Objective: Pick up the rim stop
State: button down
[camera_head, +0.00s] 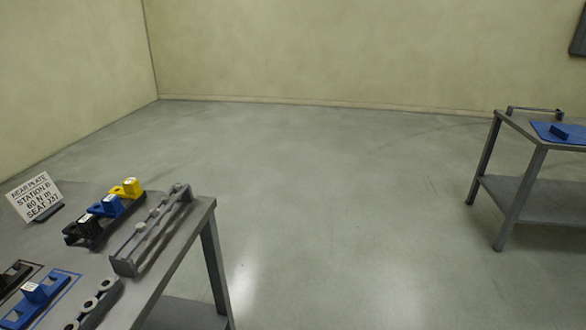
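I cannot tell for sure which part is the rim stop. On the left table (170,262), a yellow part (128,187), a blue part (112,206) and a black part (84,227) stand in a row on a dark holder. A larger blue part (38,297) lies inside a marked outline nearer the front. A black part (14,275) lies left of it, cut by the picture edge. On the right table (518,122), a small blue block (563,132) rests on a blue mat (545,128). My gripper is not in view.
A grey rail-like rack (150,232) lies along the left table's right edge. A strip with rings (92,306) is in front of it. A white sign (34,196) stands at the back left. Open floor (340,200) separates the two tables.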

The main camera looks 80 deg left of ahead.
aim_at(88, 226)
jog(key=u, duration=1.55)
jog(key=k, duration=0.15)
jog(key=u, duration=2.6)
jog(key=k, duration=0.7)
jog(key=z, duration=0.3)
jog(key=i, duration=0.7)
jog(key=u, duration=0.1)
